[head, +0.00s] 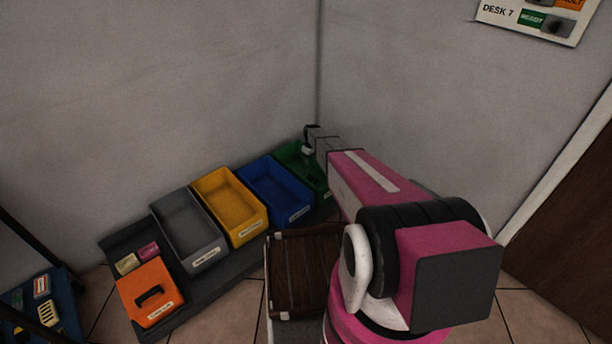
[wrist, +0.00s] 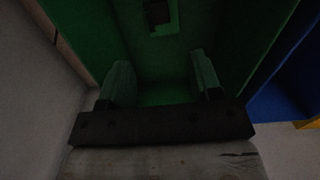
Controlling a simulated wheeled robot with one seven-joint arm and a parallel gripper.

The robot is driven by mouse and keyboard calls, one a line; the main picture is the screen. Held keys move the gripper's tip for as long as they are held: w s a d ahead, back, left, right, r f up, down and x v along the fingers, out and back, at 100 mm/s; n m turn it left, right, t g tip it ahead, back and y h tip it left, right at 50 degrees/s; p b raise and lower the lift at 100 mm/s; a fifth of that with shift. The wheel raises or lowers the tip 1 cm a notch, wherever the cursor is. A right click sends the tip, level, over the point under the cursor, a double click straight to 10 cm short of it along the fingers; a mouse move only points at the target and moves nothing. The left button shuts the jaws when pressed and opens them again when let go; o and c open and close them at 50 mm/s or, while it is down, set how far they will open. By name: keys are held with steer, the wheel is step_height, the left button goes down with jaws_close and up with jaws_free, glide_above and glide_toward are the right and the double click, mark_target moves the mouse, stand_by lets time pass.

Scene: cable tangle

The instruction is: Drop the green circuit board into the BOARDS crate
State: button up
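The green crate (head: 318,184) stands at the right end of the row of bins, partly hidden by my arm; no BOARDS label is readable on it. My gripper (head: 309,143) is over this crate, pointing down into it. In the wrist view the fingers (wrist: 163,82) are wide apart with only the crate's green inside (wrist: 165,98) between them. A small green piece with a dark chip (wrist: 162,16), likely the circuit board, lies in the crate beyond the fingertips, apart from them.
A blue bin (head: 275,190), a yellow bin (head: 229,203) and a grey bin (head: 189,228) stand left of the green crate. An orange box (head: 150,294) is at the near left. A brown ribbed case (head: 305,270) is in front. Walls meet close behind my gripper.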

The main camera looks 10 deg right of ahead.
steer(key=shift+r, duration=0.15)
step_height(320, 180, up, 10)
steer(key=shift+r, duration=0.25)
stand_by(0.4)
